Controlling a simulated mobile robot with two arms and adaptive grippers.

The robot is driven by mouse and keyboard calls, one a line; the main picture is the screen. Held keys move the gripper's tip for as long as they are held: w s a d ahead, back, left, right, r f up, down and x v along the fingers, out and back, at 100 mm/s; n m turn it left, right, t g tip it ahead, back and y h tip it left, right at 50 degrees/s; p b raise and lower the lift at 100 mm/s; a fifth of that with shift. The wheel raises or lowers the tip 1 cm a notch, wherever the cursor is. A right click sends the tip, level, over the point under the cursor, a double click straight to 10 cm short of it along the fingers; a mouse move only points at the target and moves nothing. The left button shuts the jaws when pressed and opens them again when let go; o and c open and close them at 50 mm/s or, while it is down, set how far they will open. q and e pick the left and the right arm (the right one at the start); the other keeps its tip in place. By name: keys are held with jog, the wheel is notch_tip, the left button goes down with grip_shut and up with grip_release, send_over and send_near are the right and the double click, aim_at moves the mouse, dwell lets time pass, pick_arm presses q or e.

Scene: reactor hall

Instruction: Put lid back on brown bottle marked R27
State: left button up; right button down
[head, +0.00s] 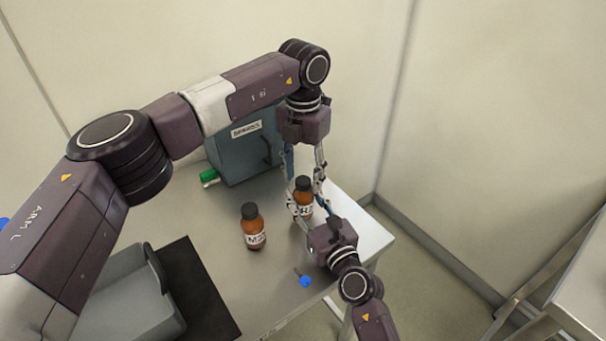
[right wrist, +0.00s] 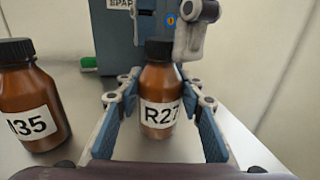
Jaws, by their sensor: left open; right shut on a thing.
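The brown bottle R27 (head: 304,204) stands upright on the metal table. Its label reads R27 in the right wrist view (right wrist: 160,112). A black lid (head: 303,183) sits on its neck; it also shows in the right wrist view (right wrist: 158,50). My right gripper (head: 309,209) is shut on the bottle's body, one finger on each side. My left gripper (head: 304,172) is open and points down from above, its fingers around the height of the lid. In the right wrist view, one left fingertip (right wrist: 188,45) is beside the lid and partly overlaps it.
Another brown bottle (head: 254,232), label ending in 35 (right wrist: 32,125), stands to the left with a black lid. A blue-grey cabinet (head: 235,160) stands behind, a green item (head: 208,176) beside it. A blue-ended item (head: 305,281) lies in front. A grey tray (head: 120,262) and black mat (head: 200,285) are front left.

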pick_arm(q)
notch_tip(320, 180, up, 12)
dwell(0.6)
pick_arm(e)
jog(key=c, duration=1.2)
grip_release()
jog(key=shift+c, duration=0.2)
jog(key=v, duration=1.2)
